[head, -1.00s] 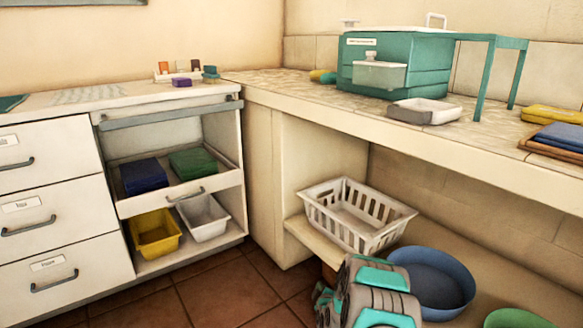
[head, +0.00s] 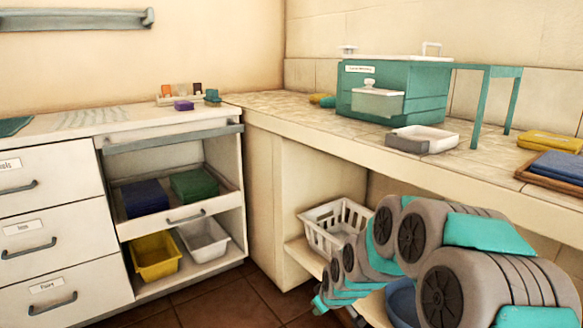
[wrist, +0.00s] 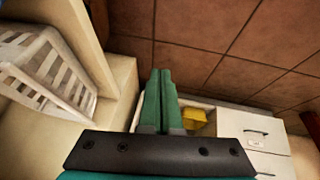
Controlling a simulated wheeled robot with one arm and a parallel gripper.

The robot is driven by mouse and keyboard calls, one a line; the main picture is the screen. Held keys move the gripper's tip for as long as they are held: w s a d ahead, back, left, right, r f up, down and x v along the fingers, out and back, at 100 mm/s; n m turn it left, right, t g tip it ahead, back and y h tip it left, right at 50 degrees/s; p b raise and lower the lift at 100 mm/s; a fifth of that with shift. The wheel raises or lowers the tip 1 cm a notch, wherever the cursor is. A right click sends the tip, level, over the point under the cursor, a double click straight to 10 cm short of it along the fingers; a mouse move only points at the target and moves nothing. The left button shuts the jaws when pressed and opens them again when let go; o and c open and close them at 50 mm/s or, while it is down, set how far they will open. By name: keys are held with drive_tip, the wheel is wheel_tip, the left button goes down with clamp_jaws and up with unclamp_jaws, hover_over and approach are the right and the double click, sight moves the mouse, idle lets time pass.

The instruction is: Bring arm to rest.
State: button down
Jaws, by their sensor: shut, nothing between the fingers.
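My gripper (wrist: 160,100) shows in the wrist view with its two green fingers together and nothing between them. It hangs over the tiled floor, in the air in front of the cabinet. In the head view my grey and teal arm reaches across the lower right, in front of the shelf under the counter. My fingertips are not clear in the head view.
A white basket (head: 335,225) stands on the low shelf, partly behind my arm; a blue basin (head: 402,300) is mostly hidden. The cabinet's pull-out shelf holds blue (head: 146,198) and green (head: 194,185) items above a yellow bin (head: 155,256). Tiled floor (wrist: 215,45) is open.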

drive_tip(key=s+d+r+m+g, duration=0.2)
drive_tip(key=s+r, duration=0.2)
drive_tip(key=s, duration=0.9)
drive_tip(key=s+d+r+m+g+h+p, duration=0.1)
drive_tip(key=s+r, duration=0.4)
drive_tip(key=s, duration=0.9)
drive_tip(key=s+d+r+m+g+h+p, duration=0.1)
drive_tip(key=s+d+r+m+g, duration=0.3)
drive_tip(key=s, duration=0.9)
drive_tip(key=shift+s+d+r+m, duration=0.25)
drive_tip(key=shift+d+r+m, duration=0.05)
drive_tip(key=shift+r, duration=0.4)
